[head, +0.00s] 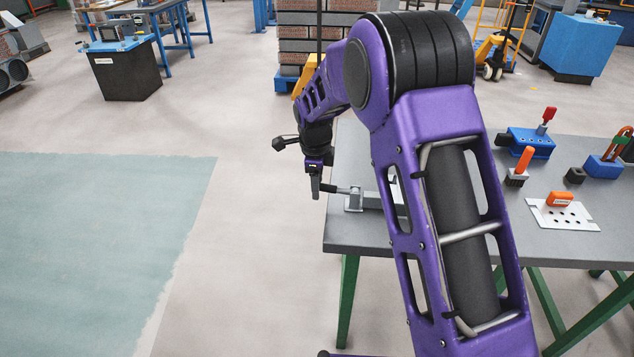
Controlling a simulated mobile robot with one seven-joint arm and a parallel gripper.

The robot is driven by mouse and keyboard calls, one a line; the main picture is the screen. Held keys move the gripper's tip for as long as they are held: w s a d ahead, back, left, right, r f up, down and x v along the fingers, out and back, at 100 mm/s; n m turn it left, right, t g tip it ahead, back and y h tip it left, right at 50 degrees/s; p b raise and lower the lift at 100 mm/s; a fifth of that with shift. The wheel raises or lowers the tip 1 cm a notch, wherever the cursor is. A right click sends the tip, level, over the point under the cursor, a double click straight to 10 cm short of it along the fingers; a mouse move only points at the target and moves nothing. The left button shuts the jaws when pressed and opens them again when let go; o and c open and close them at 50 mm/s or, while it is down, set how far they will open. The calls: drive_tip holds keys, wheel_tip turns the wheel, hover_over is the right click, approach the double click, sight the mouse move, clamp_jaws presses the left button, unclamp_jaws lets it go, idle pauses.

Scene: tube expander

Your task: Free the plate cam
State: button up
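My gripper (316,191) points down at the near left edge of the grey workbench. It is at the left end of a dark rod or handle (336,189), which reaches left from a grey metal device (362,200) on the bench. I cannot tell whether the fingers touch the rod or are shut on it. My arm hides the right part of this device. No part is clearly recognisable as the plate cam. A perforated light plate (548,214) lies on the bench at right, with a labelled orange block (561,199) on it.
The grey workbench (585,243) also bears a blue device (528,142) with a red lever, an orange-handled tool (522,163), a small black block (575,175) and a blue holder (603,168). Open floor (255,130) lies left of the bench.

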clamp_jaws()
idle(1.2)
